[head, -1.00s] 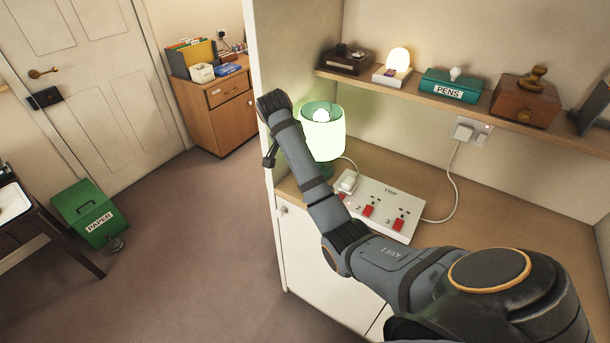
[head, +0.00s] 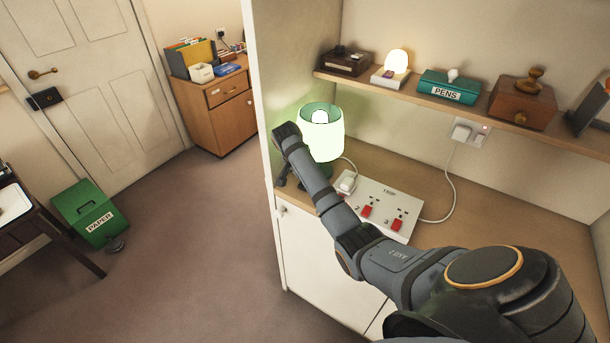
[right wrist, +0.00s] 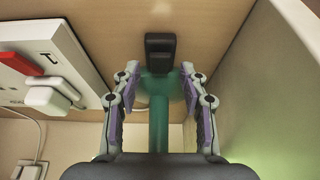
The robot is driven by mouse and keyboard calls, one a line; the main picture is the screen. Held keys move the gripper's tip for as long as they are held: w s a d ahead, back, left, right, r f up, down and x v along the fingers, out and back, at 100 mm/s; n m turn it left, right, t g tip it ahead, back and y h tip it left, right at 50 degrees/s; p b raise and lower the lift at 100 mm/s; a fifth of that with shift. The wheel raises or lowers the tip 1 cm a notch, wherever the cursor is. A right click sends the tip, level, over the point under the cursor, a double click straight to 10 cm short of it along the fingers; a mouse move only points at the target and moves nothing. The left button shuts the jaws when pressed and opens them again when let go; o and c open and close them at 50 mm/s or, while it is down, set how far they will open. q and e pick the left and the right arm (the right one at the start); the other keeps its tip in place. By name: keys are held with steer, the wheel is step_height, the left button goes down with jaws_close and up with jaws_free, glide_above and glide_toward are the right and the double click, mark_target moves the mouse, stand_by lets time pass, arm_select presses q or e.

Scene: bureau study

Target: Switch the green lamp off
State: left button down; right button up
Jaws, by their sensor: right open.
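The green lamp (head: 322,135) stands lit at the left end of the desk, its shade glowing. My right arm reaches across to it, and my right gripper (head: 284,180) is low beside its base, mostly hidden by the arm. In the right wrist view the right gripper (right wrist: 160,76) is open and empty. The lamp's green stem and base (right wrist: 158,118) show blurred between the fingers. A small black block that looks like a switch (right wrist: 160,48) is just beyond the fingertips, in line with the gap. I cannot tell whether anything touches it. My left gripper is out of view.
A white power strip (head: 399,196) with red switches and a plug lies right of the lamp. The side panel (head: 262,75) stands close on the left. A shelf (head: 455,103) above holds a lit small lamp (head: 396,63), a teal pens box (head: 449,87) and wooden boxes.

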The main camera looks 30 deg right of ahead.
jaws_close()
steer(key=shift+s+a+r+h+p, duration=0.1)
steer(key=shift+a+h+p, duration=0.05)
steer(key=shift+h+p, duration=0.3)
steer(key=shift+a+t+h+p, duration=0.15)
steer(key=shift+t+h+p, duration=0.2)
steer(key=shift+t+h, duration=0.1)
steer(key=shift+s+f+h, duration=0.1)
steer(key=shift+f+h, duration=0.15)
steer(key=shift+h, duration=0.25)
steer(key=shift+r+t+h, duration=0.1)
steer(key=shift+t+h, duration=0.15)
steer(key=shift+h, duration=0.05)
jaws_free()
steer(key=shift+a, duration=0.1)
